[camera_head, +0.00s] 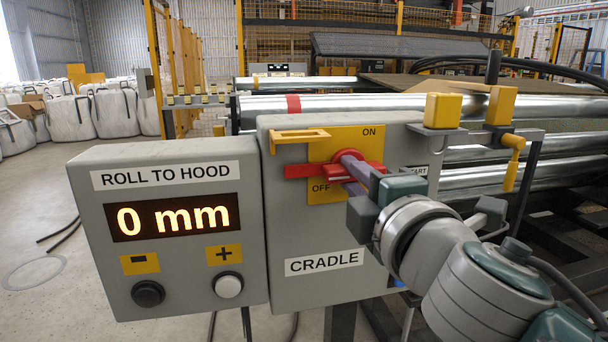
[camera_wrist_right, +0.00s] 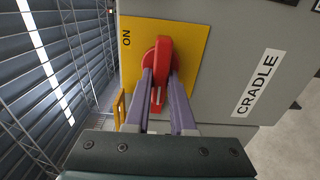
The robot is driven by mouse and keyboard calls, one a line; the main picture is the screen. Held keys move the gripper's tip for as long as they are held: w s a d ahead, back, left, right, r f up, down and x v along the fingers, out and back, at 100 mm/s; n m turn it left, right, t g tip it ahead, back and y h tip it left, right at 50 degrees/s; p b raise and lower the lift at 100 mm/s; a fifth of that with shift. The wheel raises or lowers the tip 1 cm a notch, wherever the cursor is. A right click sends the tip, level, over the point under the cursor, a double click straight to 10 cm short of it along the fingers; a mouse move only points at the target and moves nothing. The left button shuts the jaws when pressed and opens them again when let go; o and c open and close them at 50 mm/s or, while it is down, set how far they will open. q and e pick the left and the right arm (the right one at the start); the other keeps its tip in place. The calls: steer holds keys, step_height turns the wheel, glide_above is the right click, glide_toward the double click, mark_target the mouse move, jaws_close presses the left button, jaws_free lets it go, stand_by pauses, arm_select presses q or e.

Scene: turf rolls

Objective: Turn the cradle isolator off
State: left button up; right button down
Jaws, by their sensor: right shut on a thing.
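The cradle isolator is a red rotary handle (camera_head: 300,171) on a yellow plate (camera_head: 345,135) on the grey box labelled CRADLE. The plate reads ON at the upper right and OFF at the lower left. The handle lies roughly level in the head view, its long end pointing left. My right gripper (camera_head: 350,165) is at the handle, its purple fingers shut on it. In the right wrist view the red handle (camera_wrist_right: 163,60) stands between the two fingertips (camera_wrist_right: 160,80); part of OFF is hidden there. My left gripper is not in view.
A grey box (camera_head: 170,265) labelled ROLL TO HOOD, reading 0 mm, adjoins on the left with two buttons. A yellow hasp (camera_head: 300,136) juts out above the handle. Yellow blocks (camera_head: 443,110) and steel rollers (camera_head: 330,105) stand behind. White bags (camera_head: 110,112) lie far left.

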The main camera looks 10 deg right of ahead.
steer(key=c, duration=0.8)
jaws_free()
steer(key=shift+o, duration=0.2)
steer(key=s, duration=1)
steer(key=shift+d, duration=0.15)
